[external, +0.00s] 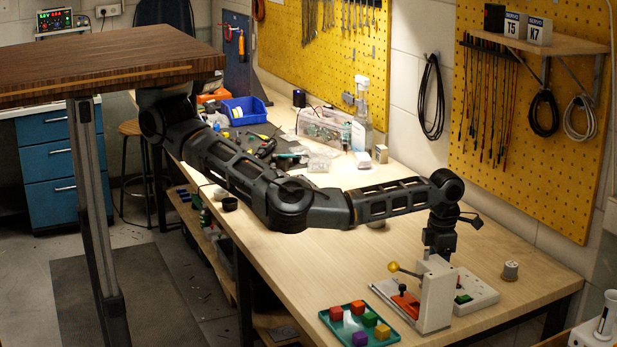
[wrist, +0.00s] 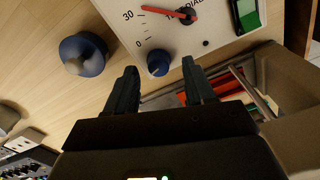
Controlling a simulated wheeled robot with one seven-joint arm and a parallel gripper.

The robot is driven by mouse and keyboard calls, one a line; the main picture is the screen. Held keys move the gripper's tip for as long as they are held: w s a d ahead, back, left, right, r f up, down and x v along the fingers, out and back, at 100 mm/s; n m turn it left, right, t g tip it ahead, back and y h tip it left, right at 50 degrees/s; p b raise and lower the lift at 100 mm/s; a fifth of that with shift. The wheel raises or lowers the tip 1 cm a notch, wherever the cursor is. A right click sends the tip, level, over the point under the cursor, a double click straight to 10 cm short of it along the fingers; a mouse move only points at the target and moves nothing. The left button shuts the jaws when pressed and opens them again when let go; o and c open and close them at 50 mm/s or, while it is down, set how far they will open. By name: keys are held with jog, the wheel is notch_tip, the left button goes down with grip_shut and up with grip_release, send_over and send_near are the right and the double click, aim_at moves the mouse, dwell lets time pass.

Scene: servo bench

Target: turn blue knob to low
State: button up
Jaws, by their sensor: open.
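The blue knob (wrist: 158,62) is a small round knob on a white panel (wrist: 215,45) in the wrist view. The panel also bears a scale marked 0 and 30, a red pointer (wrist: 168,12) and a green switch (wrist: 246,14). My gripper (wrist: 160,68) is open, its dark fingers on either side of the knob in the picture; I cannot tell how far above the knob the tips are. In the external view my gripper (external: 439,243) points down by the white panel (external: 482,291), partly hidden behind a grey-white box. The knob cannot be made out there.
The grey-white box (external: 436,295) with a yellow-ended lever (external: 394,267) stands close left of the panel. A teal tray (external: 336,326) holds several coloured blocks. A spool (external: 510,270) stands right of the panel. Bare bench top (external: 340,265) lies behind the tray.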

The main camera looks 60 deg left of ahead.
jog(key=shift+f, duration=0.75)
grip_shut()
